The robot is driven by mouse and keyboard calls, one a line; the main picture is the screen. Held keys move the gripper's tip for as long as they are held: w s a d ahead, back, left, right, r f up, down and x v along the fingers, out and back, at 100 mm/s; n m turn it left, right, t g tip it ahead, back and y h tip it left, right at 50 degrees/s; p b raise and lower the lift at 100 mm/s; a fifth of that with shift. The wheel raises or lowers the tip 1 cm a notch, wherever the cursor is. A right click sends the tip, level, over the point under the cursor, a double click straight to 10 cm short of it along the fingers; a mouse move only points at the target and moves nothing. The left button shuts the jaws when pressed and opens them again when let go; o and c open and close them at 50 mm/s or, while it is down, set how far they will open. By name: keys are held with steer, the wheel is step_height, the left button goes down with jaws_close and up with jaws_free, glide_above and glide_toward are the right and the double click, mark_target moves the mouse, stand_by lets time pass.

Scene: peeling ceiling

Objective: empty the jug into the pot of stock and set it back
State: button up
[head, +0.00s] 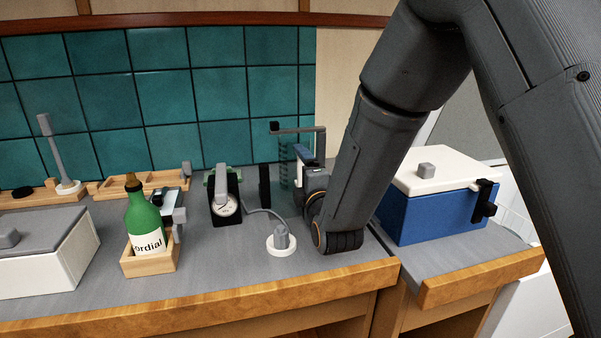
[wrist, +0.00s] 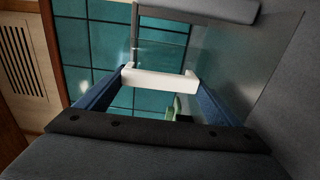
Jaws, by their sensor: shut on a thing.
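My gripper (head: 303,155) is at the back of the counter, left of my forearm, and small in the head view. In the wrist view its two blue fingers are shut on a pale bar (wrist: 160,79). A clear, see-through body (wrist: 225,60) lies beyond that bar; it looks like the jug, but its tilt and contents cannot be told. In the head view a faint see-through shape (head: 284,174) stands beside the gripper. I cannot make out the pot of stock; my arm hides part of the counter.
A green cordial bottle (head: 144,217) stands in a wooden box (head: 150,262). A dial scale (head: 225,206) and a round white-based fitting (head: 282,242) stand mid-counter. The front counter strip is clear.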

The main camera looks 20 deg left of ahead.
steer(key=shift+f, duration=0.15)
steer(key=o, duration=1.7)
steer(key=shift+w, duration=0.1)
steer(key=shift+f, duration=0.1)
steer(key=b+v, duration=0.1)
steer(key=v, duration=0.7)
steer(key=shift+a, duration=0.1)
